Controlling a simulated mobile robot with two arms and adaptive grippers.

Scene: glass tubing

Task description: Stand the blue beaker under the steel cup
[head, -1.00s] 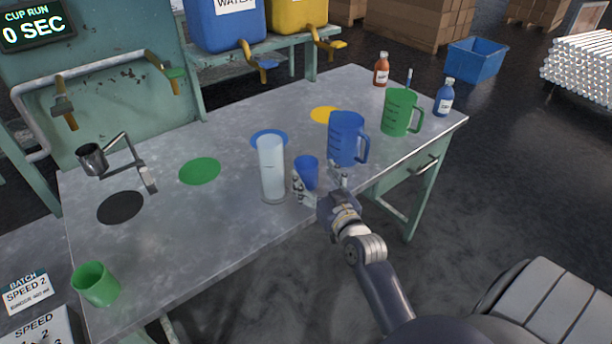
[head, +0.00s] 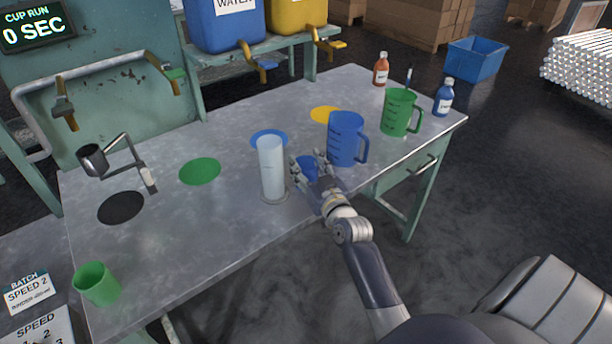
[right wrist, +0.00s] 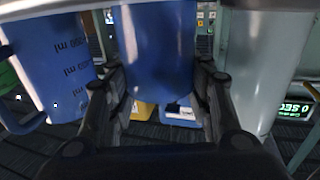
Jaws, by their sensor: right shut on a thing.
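The blue beaker (head: 305,165) is at the table's front, between the clear cylinder and the blue jug, mostly hidden by my right gripper (head: 314,174). In the right wrist view the beaker (right wrist: 155,45) stands upright between the two fingers of the right gripper (right wrist: 161,78), which is shut on it. I cannot tell whether its base touches the table. The steel cup (head: 92,160) sits at the left on a bent metal arm, above a black disc (head: 121,207) on the table. My left gripper is not in view.
The clear cylinder (head: 271,170) stands close left of my right gripper; the blue jug (head: 345,140) is close right. A green jug (head: 398,112) and bottles stand farther right. A green beaker (head: 97,284) is at the front left. The table between cylinder and black disc is clear.

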